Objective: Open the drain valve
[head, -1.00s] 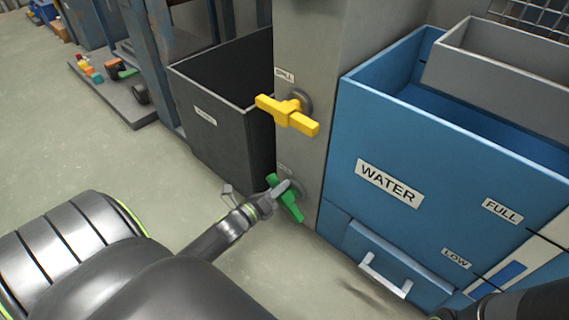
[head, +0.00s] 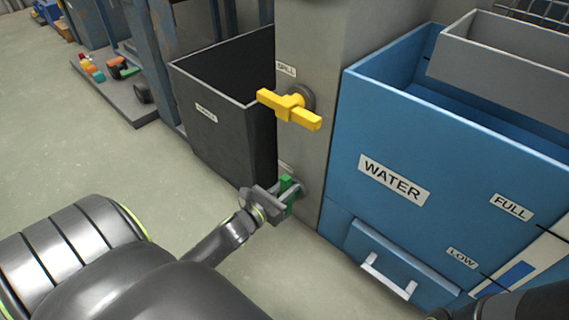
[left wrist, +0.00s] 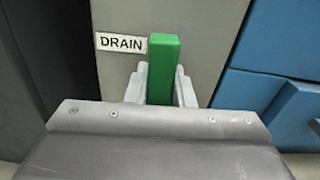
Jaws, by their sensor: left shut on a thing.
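The drain valve's green handle (head: 287,189) sits low on the grey post (head: 306,150). In the left wrist view the green handle (left wrist: 163,68) stands upright, just right of a white DRAIN label (left wrist: 122,42). My left gripper (head: 280,192) is shut on the green handle, with a finger on each side of it; its fingers also show in the left wrist view (left wrist: 160,88). The handle's lower part is hidden behind the gripper body. My right gripper is not in view; only a dark part of my body shows at the bottom right.
A yellow valve handle (head: 289,108), beside a SPILL label (head: 286,69), sits above the green one. A blue WATER tank (head: 450,190) stands close on the right, with a handled drawer (head: 390,265) low down. A black bin (head: 225,140) stands on the left.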

